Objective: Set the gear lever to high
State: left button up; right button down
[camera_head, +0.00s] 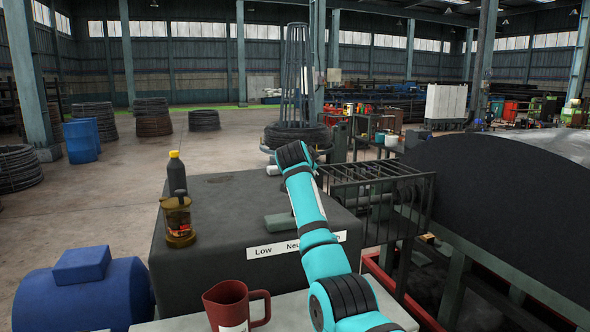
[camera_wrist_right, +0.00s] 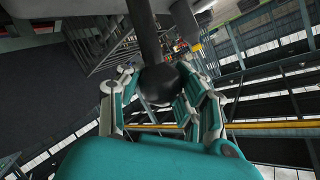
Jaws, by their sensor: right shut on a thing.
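The dark grey gearbox housing (camera_head: 200,270) stands in the middle of the head view. A white label strip (camera_head: 265,250) on its front edge reads "Low" and part of "Neutral"; my right arm covers most of the rest. In the right wrist view, the gear lever (camera_wrist_right: 148,35) is a dark rod ending in a round black knob (camera_wrist_right: 160,85). The fingers of my right gripper (camera_wrist_right: 162,98) are closed around this knob from both sides. In the head view my arm hides the lever, so I cannot tell its position against the labels. My left gripper is not in view.
On the housing's left stand an amber jug (camera_head: 178,222) and a dark bottle with a yellow cap (camera_head: 176,172). A red mug (camera_head: 232,305) is at the front, near a blue motor (camera_head: 85,290). A large dark drum (camera_head: 500,215) and a metal cage (camera_head: 385,195) lie to the right.

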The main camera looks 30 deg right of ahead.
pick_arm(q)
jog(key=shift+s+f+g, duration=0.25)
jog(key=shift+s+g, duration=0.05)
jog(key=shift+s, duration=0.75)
pick_arm(e)
jog(key=d+f, duration=0.1)
jog(key=d, duration=0.1)
jog(key=d+f, duration=0.1)
jog(key=d, duration=0.1)
jog(key=shift+s+f, duration=0.3)
jog(key=shift+s, duration=0.05)
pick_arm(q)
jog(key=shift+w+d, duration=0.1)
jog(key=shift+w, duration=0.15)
pick_arm(e)
jog(key=c, duration=1.3)
grip_release()
jog(key=shift+s, duration=0.1)
jog(key=shift+c, duration=0.2)
jog(key=o, duration=0.4)
jog(key=shift+s+r, duration=0.2)
jog(key=shift+s, duration=0.05)
jog(key=shift+o, duration=0.6)
jog(key=shift+a+r, duration=0.2)
jog(key=shift+r, duration=0.05)
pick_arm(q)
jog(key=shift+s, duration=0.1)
pick_arm(e)
jog(key=v, duration=1.2)
